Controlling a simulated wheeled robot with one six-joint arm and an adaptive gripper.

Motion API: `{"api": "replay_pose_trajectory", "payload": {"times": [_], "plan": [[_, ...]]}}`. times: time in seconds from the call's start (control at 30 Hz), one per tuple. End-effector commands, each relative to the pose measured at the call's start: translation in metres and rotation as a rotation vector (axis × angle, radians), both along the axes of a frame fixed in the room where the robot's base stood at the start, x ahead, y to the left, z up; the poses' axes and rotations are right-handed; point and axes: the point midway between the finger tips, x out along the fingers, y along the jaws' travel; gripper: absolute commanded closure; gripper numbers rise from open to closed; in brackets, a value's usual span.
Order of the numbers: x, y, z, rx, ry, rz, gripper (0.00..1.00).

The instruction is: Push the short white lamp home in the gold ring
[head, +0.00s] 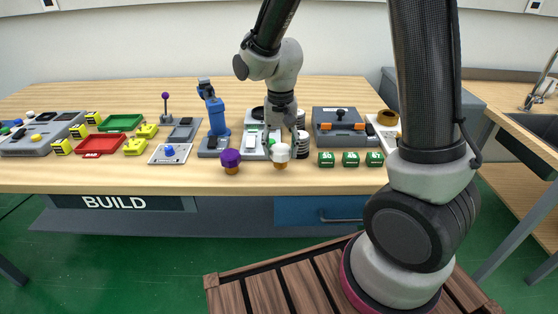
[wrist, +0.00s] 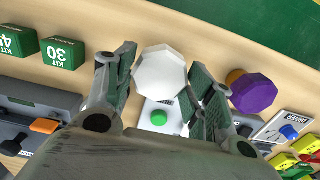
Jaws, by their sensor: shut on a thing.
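The short white lamp (head: 281,151) has a faceted white head and is near the front edge of the table. In the wrist view the white lamp (wrist: 160,75) fills the space between the two fingers. My gripper (head: 282,141) points down from above and is shut on it. A small gold-brown part, seemingly the gold ring (head: 281,164), shows just below the white head. I cannot tell how deep the lamp sits in it. In the wrist view the white head hides this part.
A purple-topped piece (head: 231,158) with a gold base stands close on the left; it also shows in the wrist view (wrist: 253,92). Green kit boxes (head: 350,159) stand to the right. A pale machine with a green button (wrist: 159,117) is close behind.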

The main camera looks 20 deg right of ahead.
Motion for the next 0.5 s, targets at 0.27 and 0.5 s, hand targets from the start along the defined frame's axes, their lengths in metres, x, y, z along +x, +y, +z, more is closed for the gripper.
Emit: {"api": "replay_pose_trajectory", "payload": {"times": [0.27, 0.5], "plan": [[0.001, 0.0, 0.016, 0.001, -0.003, 0.0, 0.63], [0.001, 0.0, 0.028, 0.001, -0.003, 0.0, 0.63]]}}
